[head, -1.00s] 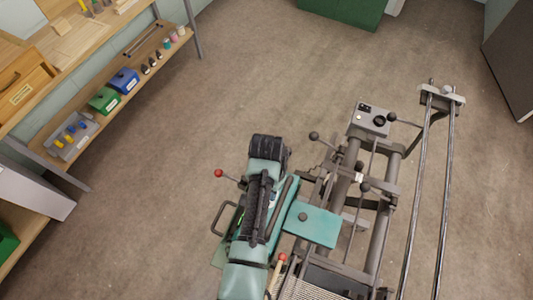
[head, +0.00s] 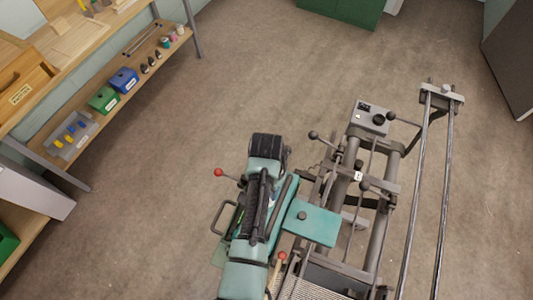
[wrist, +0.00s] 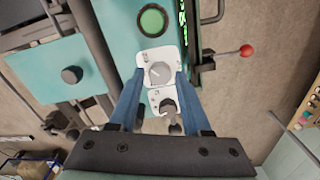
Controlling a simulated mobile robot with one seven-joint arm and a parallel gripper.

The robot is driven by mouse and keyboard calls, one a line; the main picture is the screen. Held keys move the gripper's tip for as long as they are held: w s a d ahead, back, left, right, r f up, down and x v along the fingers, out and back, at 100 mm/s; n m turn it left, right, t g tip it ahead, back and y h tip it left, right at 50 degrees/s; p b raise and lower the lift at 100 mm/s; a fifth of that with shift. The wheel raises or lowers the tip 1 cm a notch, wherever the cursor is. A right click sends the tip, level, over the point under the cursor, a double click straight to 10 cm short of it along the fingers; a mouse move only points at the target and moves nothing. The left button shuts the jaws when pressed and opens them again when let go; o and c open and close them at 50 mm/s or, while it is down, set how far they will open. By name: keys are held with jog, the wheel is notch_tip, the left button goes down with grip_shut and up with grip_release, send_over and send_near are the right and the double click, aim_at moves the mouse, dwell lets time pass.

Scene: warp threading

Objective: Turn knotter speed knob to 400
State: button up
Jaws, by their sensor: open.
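In the wrist view, a grey knob (wrist: 159,72) with a pointer mark sits on a white dial plate on the teal machine body (wrist: 115,25). A second knob (wrist: 168,106) on another white plate is just below it, nearer my gripper's base. The dial lettering is too small to read. My gripper (wrist: 160,77) is open, its blue fingers to the left and right of the upper knob; I cannot tell whether they touch it. In the head view I cannot make out the knobs or my gripper.
A red-ball lever (wrist: 246,51) is at the right, and a teal block with a dark knob (wrist: 72,74) at the left. The head view shows rails (head: 412,200), a wooden shelf (head: 150,62) and clear floor (head: 225,100).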

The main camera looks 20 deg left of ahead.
notch_tip(320, 180, up, 13)
jog(key=shift+b, duration=0.35)
dwell(0.6)
jog(key=w+d+r+n+t+y+b, duration=0.1)
jog(key=w+d+r+t+b, duration=0.15)
jog(key=w+r+t, duration=0.7)
jog(key=w+d+r+t+y+b, duration=0.1)
jog(key=w+d+r+t+b, duration=0.2)
jog(key=w+r, duration=0.7)
jog(key=s+d+r+t+b, duration=0.1)
jog(key=s+r+t, duration=0.2)
jog(key=r, duration=0.4)
jog(key=s+d+r+t+h+b, duration=0.1)
jog(key=s+d+r+t, duration=0.15)
jog(key=r, duration=0.45)
jog(key=s+d+r+t, duration=0.1)
jog(key=s+r+t, duration=0.15)
jog(key=r, duration=0.35)
jog(key=s+d+r+n+t+h+b, duration=0.1)
jog(key=s+d+r+t+b, duration=0.1)
jog(key=s+r+t, duration=0.5)
jog(key=s+r, duration=0.4)
jog(key=r, duration=0.1)
jog(key=shift+s+d+n, duration=0.4)
